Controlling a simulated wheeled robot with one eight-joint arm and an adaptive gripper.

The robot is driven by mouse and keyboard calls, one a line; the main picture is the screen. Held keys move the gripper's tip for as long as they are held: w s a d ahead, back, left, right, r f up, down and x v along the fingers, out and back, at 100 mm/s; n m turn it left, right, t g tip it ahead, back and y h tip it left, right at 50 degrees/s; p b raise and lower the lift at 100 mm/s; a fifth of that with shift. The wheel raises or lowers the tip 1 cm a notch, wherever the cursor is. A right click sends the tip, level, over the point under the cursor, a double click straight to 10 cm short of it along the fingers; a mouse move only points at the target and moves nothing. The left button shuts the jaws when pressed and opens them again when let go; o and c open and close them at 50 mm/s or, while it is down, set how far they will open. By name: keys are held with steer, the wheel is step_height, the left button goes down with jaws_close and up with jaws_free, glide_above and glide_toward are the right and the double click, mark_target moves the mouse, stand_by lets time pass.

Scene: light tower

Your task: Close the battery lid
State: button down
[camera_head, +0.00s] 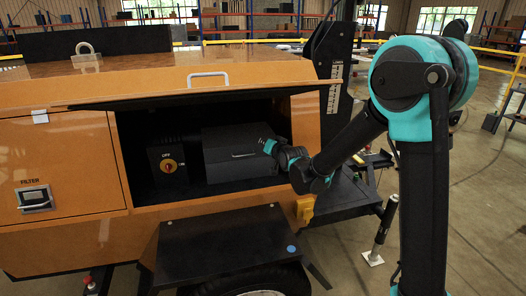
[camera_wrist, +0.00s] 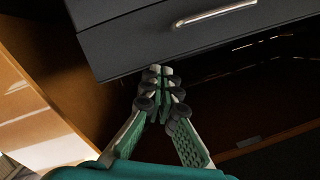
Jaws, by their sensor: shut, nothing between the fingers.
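The dark grey battery box (camera_head: 228,165) sits inside the open side compartment of the orange light tower. Its top, with the lid, looks nearly level in the head view; I cannot tell whether the lid is fully down. In the wrist view a dark grey panel of the box (camera_wrist: 150,38) with a silver handle (camera_wrist: 214,14) fills the top. My gripper (camera_wrist: 160,75) is shut and empty, its fingertips at the panel's lower edge; I cannot tell whether they touch. In the head view my gripper (camera_head: 268,148) is at the box's right side.
A black switch box with a red-and-yellow rotary switch (camera_head: 169,166) stands left of the battery box. The raised compartment door (camera_head: 207,98) overhangs the opening. An orange wall (camera_wrist: 40,115) is close on the left in the wrist view. A black fender (camera_head: 225,240) is below the opening.

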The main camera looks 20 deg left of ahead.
steer(key=f+v, duration=0.1)
steer(key=v, duration=0.9)
steer(key=s+d+f+g+h, duration=0.1)
steer(key=s+d+f+h, duration=0.2)
steer(key=d, duration=0.8)
steer(key=s+d+f+g+h, duration=0.2)
steer(key=d+f+h, duration=0.15)
steer(key=d, duration=0.75)
steer(key=s+d+f+g+h, duration=0.1)
steer(key=s+d+f+g, duration=0.1)
steer(key=s+d+f, duration=0.3)
steer(key=s+d+f+m+g+h, duration=0.1)
steer(key=s+d+f, duration=0.4)
steer(key=s+d, duration=0.7)
steer(key=shift+s+g+h, duration=0.35)
steer(key=shift+g+h, duration=0.1)
steer(key=shift+g, duration=0.45)
